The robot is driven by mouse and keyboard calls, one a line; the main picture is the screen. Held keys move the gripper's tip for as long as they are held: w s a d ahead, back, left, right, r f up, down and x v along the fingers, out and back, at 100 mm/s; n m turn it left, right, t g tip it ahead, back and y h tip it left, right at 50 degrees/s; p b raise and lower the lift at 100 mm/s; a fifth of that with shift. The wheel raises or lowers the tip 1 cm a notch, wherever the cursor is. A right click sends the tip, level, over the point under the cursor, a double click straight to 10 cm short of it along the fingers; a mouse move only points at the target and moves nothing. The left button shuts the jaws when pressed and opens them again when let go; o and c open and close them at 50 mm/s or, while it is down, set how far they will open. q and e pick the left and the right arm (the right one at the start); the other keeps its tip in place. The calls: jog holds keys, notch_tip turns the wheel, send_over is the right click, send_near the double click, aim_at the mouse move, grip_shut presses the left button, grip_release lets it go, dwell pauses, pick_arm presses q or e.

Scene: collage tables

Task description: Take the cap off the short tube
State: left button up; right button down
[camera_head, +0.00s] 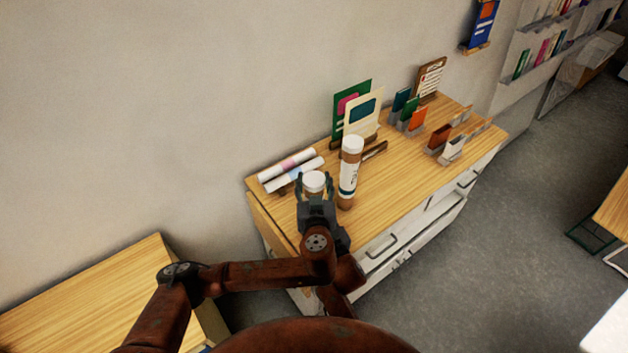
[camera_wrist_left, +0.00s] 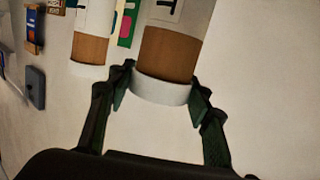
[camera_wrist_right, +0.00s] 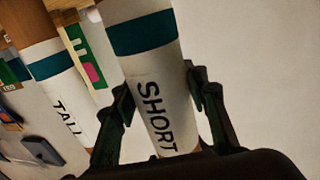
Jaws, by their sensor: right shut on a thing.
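The short tube (camera_wrist_right: 150,75) is white with a teal band and the word SHORT. Its white cap (camera_head: 313,182) shows in the head view, with the tube body mostly hidden behind my arm. My left gripper (camera_head: 314,187) has its fingers on either side of the cap. In the left wrist view, the cap (camera_wrist_left: 161,89) sits between these fingers, below a brown band; a firm grip does not show. My right gripper (camera_wrist_right: 160,92) is shut on the short tube's body, one finger on each side. The tall tube (camera_head: 349,172), white-capped, stands upright just right of the short one.
Rolled papers (camera_head: 290,170) lie on the wooden tabletop (camera_head: 395,192) behind the short tube. Upright cards (camera_head: 362,112) stand behind the tall tube. Small card holders (camera_head: 411,122) are farther right. Bare tabletop lies right of the tall tube. Another table (camera_head: 90,295) is at lower left.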

aim_at(314, 179)
pick_arm(q)
jog(key=c, duration=0.7)
jog(key=shift+r, duration=0.3)
dwell(0.3)
jog(key=shift+r, duration=0.85)
jog(key=shift+r, duration=2)
pick_arm(e)
jog(key=c, duration=1.1)
grip_release()
